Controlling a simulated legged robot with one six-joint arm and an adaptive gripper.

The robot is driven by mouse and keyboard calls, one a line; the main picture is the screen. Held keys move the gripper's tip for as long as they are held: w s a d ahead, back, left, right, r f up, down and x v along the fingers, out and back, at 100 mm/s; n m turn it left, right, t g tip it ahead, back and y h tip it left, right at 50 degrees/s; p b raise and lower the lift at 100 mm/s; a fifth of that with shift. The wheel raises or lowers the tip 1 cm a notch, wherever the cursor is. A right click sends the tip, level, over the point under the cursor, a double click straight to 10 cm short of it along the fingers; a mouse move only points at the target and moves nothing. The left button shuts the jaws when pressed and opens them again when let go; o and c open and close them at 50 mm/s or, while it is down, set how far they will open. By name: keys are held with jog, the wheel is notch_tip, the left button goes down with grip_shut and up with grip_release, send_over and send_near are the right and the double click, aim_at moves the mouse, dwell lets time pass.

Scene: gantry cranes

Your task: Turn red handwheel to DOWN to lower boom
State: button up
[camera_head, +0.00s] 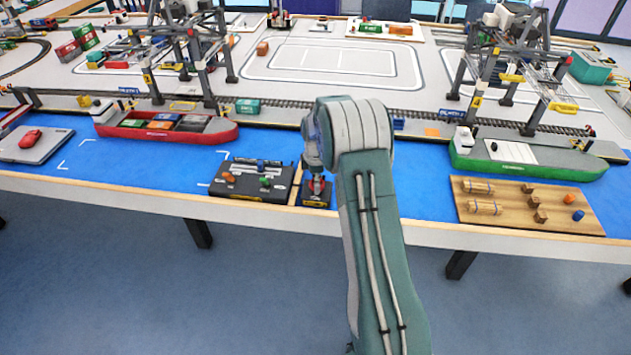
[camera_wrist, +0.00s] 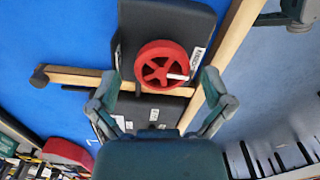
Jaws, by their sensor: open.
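The red handwheel (camera_wrist: 150,54) sits on a dark box (camera_wrist: 192,20) and has a spoked rim. A white mark on it points to the right in the wrist view. A small white label (camera_wrist: 197,60) lies on the box right of the wheel; I cannot read it surely. My gripper (camera_wrist: 161,75) is open, with one finger on each side of the wheel's near part and a gap to each side. In the head view, my gripper (camera_head: 318,178) is over the dark box (camera_head: 316,199), and the wheel (camera_head: 317,186) is partly hidden.
A dark control panel (camera_head: 245,190) with orange and green parts lies just left of the box. A wooden board (camera_head: 520,222) with blocks lies at the right. Model ships (camera_head: 165,130) and gantry cranes (camera_head: 505,60) stand behind. The table's front edge (camera_head: 130,200) is close.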

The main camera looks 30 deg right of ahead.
notch_tip(320, 180, up, 12)
dwell(0.5)
jog(key=shift+f, duration=0.1)
dwell(3.0)
